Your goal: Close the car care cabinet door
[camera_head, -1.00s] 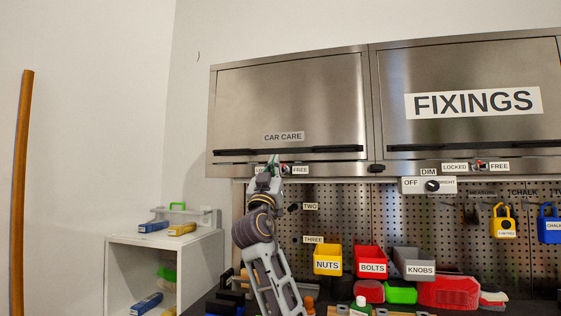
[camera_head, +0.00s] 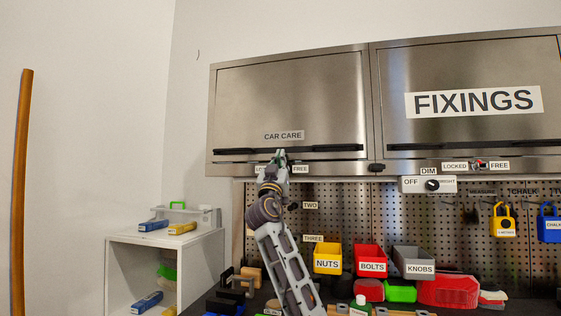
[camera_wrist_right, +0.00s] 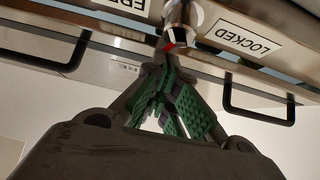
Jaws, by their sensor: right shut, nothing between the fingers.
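The car care cabinet door (camera_head: 290,100) is a brushed steel panel at the upper left of the cabinet row. It looks down against its frame, but a small gap cannot be ruled out. Its long black handle (camera_head: 330,148) runs along the lower edge. My right gripper (camera_head: 280,154) is shut and empty, pointing up at the handle and lock strip, and hides part of both. In the wrist view its green-padded fingers (camera_wrist_right: 166,48) meet just beside the round lock knob (camera_wrist_right: 181,22) with a red mark; contact is unclear. My left gripper is not in view.
The fixings door (camera_head: 470,125) is at the right, down. Below are a perforated panel (camera_head: 330,205), a dim switch (camera_head: 430,185), and bins for nuts (camera_head: 327,260), bolts (camera_head: 370,260) and knobs (camera_head: 413,262). A white shelf (camera_head: 150,243) stands at the left.

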